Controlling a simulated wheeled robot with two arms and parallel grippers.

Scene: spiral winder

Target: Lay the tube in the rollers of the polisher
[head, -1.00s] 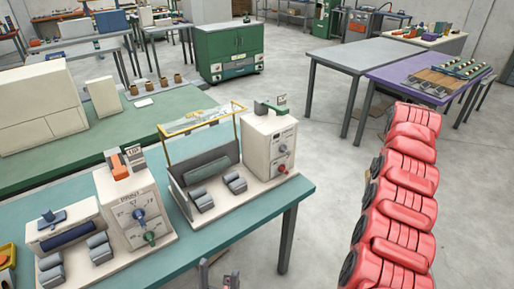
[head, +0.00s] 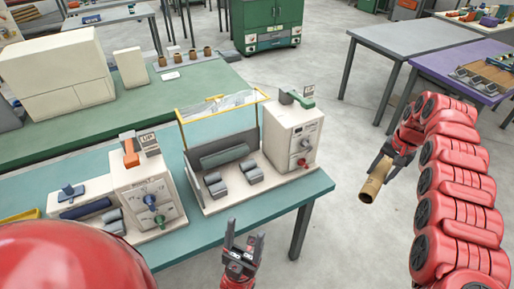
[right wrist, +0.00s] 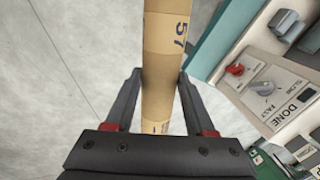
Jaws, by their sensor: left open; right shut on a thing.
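The tube (head: 373,183) is a short brown cardboard cylinder. My right gripper (head: 384,164) is shut on it and holds it over open floor, right of the teal table. In the right wrist view the tube (right wrist: 166,60) runs lengthwise between the fingers, with a blue "57" on it. The machine I take for the polisher (head: 291,133) is a white box with a red knob. A long grey roller (head: 225,156) and small grey blocks are beside it, under a raised yellow-framed clear cover (head: 222,106). My left gripper (head: 243,245) is open and empty at the table's front edge.
The teal table (head: 285,195) also carries a machine marked PRINT (head: 148,200) on the left. A green bench (head: 105,125) with several small brown cups stands behind. Grey and purple tables are at the right. Floor between the tables is clear.

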